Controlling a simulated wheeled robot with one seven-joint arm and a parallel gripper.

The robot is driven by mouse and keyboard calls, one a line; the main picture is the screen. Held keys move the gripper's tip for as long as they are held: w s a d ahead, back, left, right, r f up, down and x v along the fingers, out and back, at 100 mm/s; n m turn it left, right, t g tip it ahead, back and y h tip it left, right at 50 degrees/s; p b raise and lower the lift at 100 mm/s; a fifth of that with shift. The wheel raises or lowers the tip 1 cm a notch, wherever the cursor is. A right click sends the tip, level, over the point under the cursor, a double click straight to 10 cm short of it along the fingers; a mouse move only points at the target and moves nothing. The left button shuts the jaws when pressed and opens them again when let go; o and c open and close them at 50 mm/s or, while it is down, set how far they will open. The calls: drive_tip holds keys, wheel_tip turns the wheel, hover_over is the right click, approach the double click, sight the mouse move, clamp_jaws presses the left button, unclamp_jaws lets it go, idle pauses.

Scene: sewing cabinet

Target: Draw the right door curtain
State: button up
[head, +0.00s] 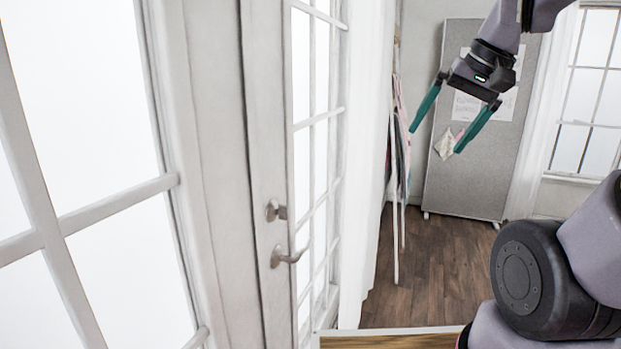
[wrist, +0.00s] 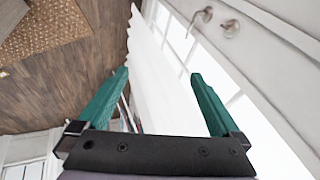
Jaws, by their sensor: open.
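A white curtain (head: 367,150) hangs at the right side of the glazed door (head: 270,180) in the head view. It is bunched narrow, and the door panes beside it are uncovered. My gripper (head: 432,142) is open and empty, to the right of the curtain in that picture. In the wrist view, the curtain (wrist: 160,85) runs between the two green fingers of my gripper (wrist: 160,82). The fingers look apart from the cloth, but I cannot tell the depth between them.
The door has a lever handle (head: 287,256). A rack with hanging clothes (head: 401,140) stands just past the curtain. A grey pinboard (head: 465,185) and a window (head: 588,95) are at the back. A wooden-topped surface (head: 390,341) is at the bottom.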

drive_tip(key=shift+s+d+r+m+t+h, duration=0.15)
drive_tip(key=shift+s+d+r+t+h, duration=0.05)
drive_tip(key=shift+s+r+t, duration=0.3)
drive_tip(key=shift+s+d+r+m+t+h, duration=0.2)
drive_tip(key=shift+s+r+t, duration=0.2)
drive_tip(key=shift+r, duration=0.2)
drive_tip(key=shift+s+d+r, duration=0.1)
drive_tip(key=shift+d+r, duration=0.05)
drive_tip(key=shift+r, duration=0.1)
drive_tip(key=shift+c, duration=0.9)
drive_tip(key=shift+r, duration=0.1)
drive_tip(key=c, duration=0.5)
drive_tip(key=shift+w+a+m, duration=0.25)
drive_tip(key=shift+m, duration=0.1)
drive_tip(key=shift+c, duration=0.8)
drive_tip(key=w+a+r+m+g+y, duration=0.1)
drive_tip(key=w+a+m+g+y, duration=0.4)
drive_tip(key=w, duration=0.6)
drive_tip(key=w+a+m+y, duration=0.4)
drive_tip(key=w+m+y, duration=0.2)
drive_tip(key=w, duration=0.5)
drive_tip(key=w+d+m+t+y, duration=0.25)
drive_tip(key=w+m+y, duration=0.2)
drive_tip(key=w, duration=0.55)
drive_tip(key=x, duration=1)
drive_tip(key=shift+s, duration=0.25)
drive_tip(key=shift+r+g, duration=0.1)
drive_tip(key=shift+g, duration=0.15)
